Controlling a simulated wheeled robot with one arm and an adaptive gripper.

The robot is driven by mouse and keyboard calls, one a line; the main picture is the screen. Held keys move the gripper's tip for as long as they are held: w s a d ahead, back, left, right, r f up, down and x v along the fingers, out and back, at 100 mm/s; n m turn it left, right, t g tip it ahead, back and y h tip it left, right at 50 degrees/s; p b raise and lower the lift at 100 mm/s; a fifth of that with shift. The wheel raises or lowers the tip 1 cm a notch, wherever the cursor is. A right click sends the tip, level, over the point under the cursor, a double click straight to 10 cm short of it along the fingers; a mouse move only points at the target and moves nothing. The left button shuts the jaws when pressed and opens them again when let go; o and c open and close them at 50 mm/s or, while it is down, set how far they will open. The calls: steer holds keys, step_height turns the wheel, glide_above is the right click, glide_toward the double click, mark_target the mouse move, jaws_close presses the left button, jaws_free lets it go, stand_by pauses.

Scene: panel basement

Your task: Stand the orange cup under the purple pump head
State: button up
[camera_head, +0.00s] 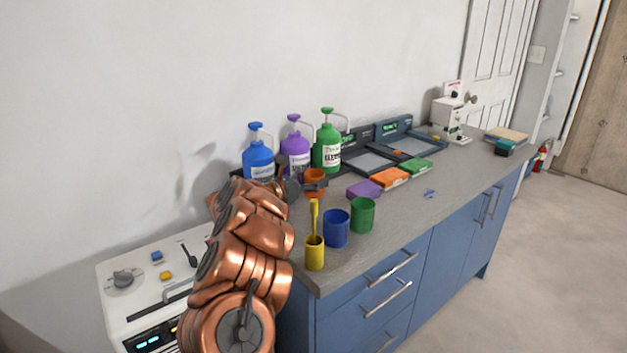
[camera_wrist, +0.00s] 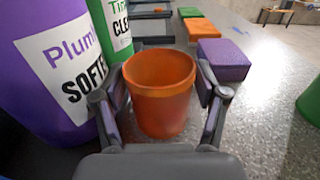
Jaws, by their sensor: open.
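The orange cup (camera_head: 314,184) stands upright on the grey counter, in front of the purple and green bottles. In the wrist view the orange cup (camera_wrist: 160,92) is between the two fingers of my gripper (camera_wrist: 163,108), which are open, with small gaps showing at its sides. My gripper (camera_head: 303,188) shows only partly in the head view, behind my arm. The purple pump bottle (camera_head: 294,158) has its purple pump head (camera_head: 294,118) on top. The purple bottle (camera_wrist: 62,70) is close to the left finger in the wrist view; its pump head is out of that frame.
A blue bottle (camera_head: 258,160) and a green bottle (camera_head: 328,148) flank the purple one. A blue cup (camera_head: 336,229), a green cup (camera_head: 362,216) and a yellow cup (camera_head: 314,254) with a brush stand at the front. A purple block (camera_wrist: 222,60) lies right of the orange cup.

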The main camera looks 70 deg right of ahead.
mark_target(306, 180)
steer(key=shift+r+p, duration=0.2)
steer(key=shift+p, duration=0.1)
steer(key=b+v, duration=0.1)
steer(key=v, duration=0.6)
steer(key=shift+w+a, duration=0.1)
steer(key=shift+a, duration=0.15)
stand_by(0.5)
